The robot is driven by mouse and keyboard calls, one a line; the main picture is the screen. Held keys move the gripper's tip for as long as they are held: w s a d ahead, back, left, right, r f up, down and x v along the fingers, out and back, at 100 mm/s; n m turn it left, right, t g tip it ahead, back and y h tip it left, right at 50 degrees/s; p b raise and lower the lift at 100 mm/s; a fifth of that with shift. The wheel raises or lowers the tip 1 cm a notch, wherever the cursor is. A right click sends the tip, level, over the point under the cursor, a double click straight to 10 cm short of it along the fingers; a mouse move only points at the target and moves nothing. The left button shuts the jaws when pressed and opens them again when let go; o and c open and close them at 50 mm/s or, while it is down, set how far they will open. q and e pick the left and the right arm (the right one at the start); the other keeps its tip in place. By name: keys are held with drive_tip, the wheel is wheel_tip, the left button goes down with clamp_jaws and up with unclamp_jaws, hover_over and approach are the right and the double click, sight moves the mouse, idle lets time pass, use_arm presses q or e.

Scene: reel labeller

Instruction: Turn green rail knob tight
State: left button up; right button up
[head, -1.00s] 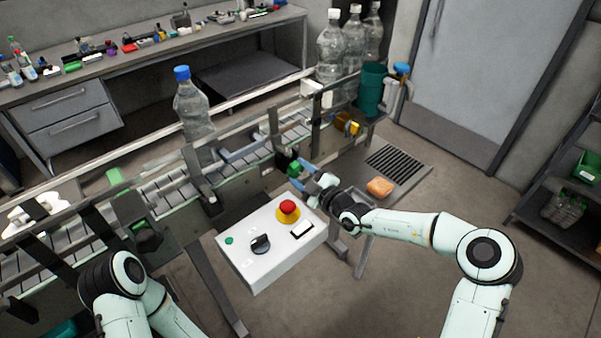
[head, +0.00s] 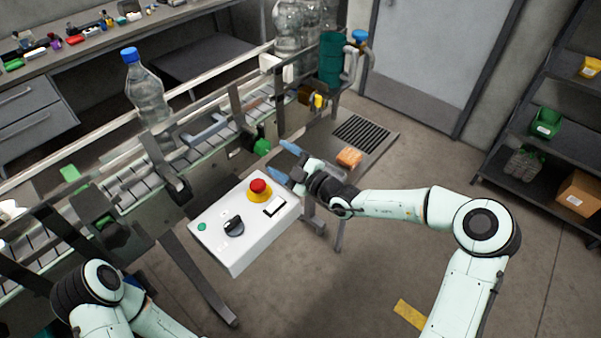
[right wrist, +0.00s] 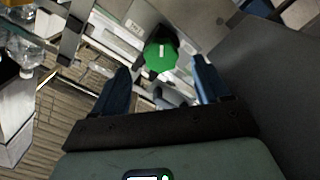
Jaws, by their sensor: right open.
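The green rail knob (head: 262,146) sits on the near side of the conveyor rail in the head view. In the right wrist view the knob (right wrist: 160,56) shows face on, with a short white mark, beyond and between my fingertips. My right gripper (head: 279,157) is open and empty, with blue fingers pointing at the knob from the right. A small gap appears between fingertips and knob. The right wrist view shows the two fingers (right wrist: 163,72) spread apart. My left arm is at the lower left; its gripper does not show.
A white control box (head: 240,225) with a red stop button (head: 259,189) and black dial (head: 233,225) stands just left of and below my right gripper. A bottle with a blue cap (head: 145,88) stands on the conveyor. An orange block (head: 349,157) lies on the side table to the right.

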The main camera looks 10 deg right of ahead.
drive_tip(key=v, duration=0.8)
idle(0.4)
